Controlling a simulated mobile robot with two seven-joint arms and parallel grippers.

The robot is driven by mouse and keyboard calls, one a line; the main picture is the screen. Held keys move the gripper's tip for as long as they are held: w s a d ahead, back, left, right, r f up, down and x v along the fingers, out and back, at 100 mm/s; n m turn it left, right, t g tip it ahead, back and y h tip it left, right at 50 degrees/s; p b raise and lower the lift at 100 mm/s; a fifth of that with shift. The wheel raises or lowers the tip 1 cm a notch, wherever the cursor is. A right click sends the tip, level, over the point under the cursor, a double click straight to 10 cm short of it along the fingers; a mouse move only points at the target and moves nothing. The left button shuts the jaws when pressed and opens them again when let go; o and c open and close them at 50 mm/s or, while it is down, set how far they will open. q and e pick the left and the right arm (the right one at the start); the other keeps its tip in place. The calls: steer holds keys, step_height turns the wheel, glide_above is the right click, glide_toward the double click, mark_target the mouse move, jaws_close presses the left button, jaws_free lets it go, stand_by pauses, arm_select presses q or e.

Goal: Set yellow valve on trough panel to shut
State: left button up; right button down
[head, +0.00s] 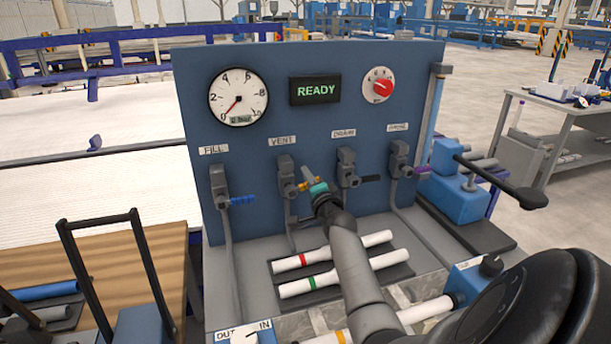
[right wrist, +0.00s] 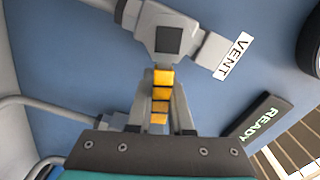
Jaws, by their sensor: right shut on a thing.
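The trough panel (head: 330,130) stands upright with a row of valves. The yellow valve (head: 287,178) sits under the VENT label, second from the left. Its yellow handle (head: 304,186) sticks out to the right and is partly hidden by my gripper. My right gripper (head: 311,180) is at this handle. In the right wrist view, the yellow handle (right wrist: 161,98) lies between the two grey fingers of my right gripper (right wrist: 162,85), shut on it, below the grey valve body (right wrist: 168,38). My left gripper is not in view.
The blue-handled valve (head: 240,200) is to the left. The black-handled valve (head: 350,178) and purple-handled valve (head: 405,168) are to the right. White pipes with red (head: 330,252) and green (head: 330,280) bands lie below. The display (head: 315,89) reads READY.

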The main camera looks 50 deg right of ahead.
steer(key=shift+d+f+m+b, duration=0.1)
steer(key=shift+f+m+b, duration=0.25)
steer(key=shift+m, duration=0.5)
steer(key=shift+f+m+b, duration=0.1)
steer(key=shift+f+m, duration=0.45)
steer(key=shift+m, duration=0.3)
steer(key=c, duration=0.8)
jaws_free()
steer(key=shift+s, duration=0.1)
steer(key=shift+p+v, duration=1.5)
steer(key=shift+v, duration=6.05)
